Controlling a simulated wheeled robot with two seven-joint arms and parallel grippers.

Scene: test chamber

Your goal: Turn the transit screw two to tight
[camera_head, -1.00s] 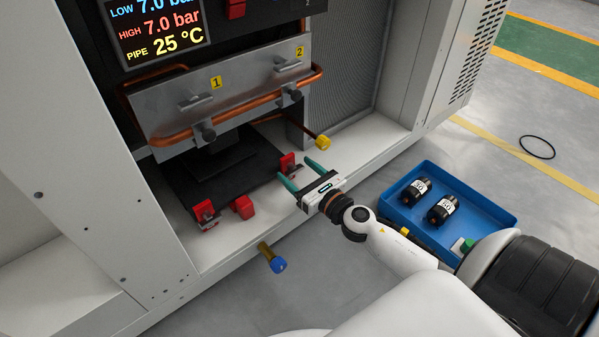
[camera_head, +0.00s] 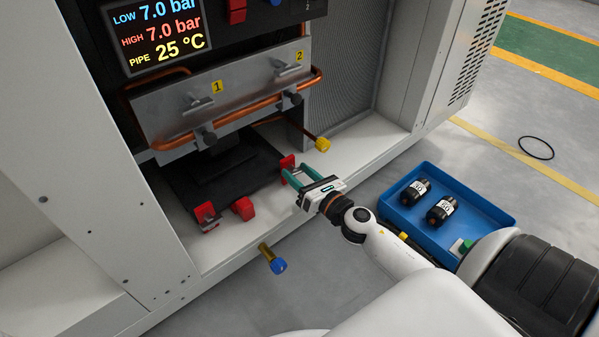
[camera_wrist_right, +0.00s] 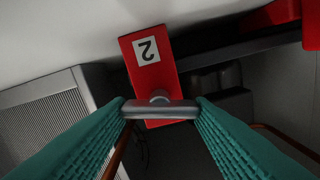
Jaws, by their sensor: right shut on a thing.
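Transit screw two is a grey crossbar (camera_wrist_right: 160,111) on a short round stem, set against a red block (camera_wrist_right: 148,75) with a white label "2". In the head view this red block (camera_head: 287,162) stands at the right end of the dark base plate inside the cabinet. My right gripper (camera_head: 294,174) reaches it from the front right. In the right wrist view its teal fingers (camera_wrist_right: 160,112) are shut on the two ends of the crossbar, which lies level across the picture. The screw's thread is hidden. My left gripper is not in view.
Another red block with a grey screw (camera_head: 206,214) and a plain red block (camera_head: 243,207) are at the plate's front left. A yellow-capped pipe (camera_head: 322,144) is close behind my gripper. A blue-capped pipe (camera_head: 277,264) sticks out in front. A blue tray (camera_head: 480,207) lies right.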

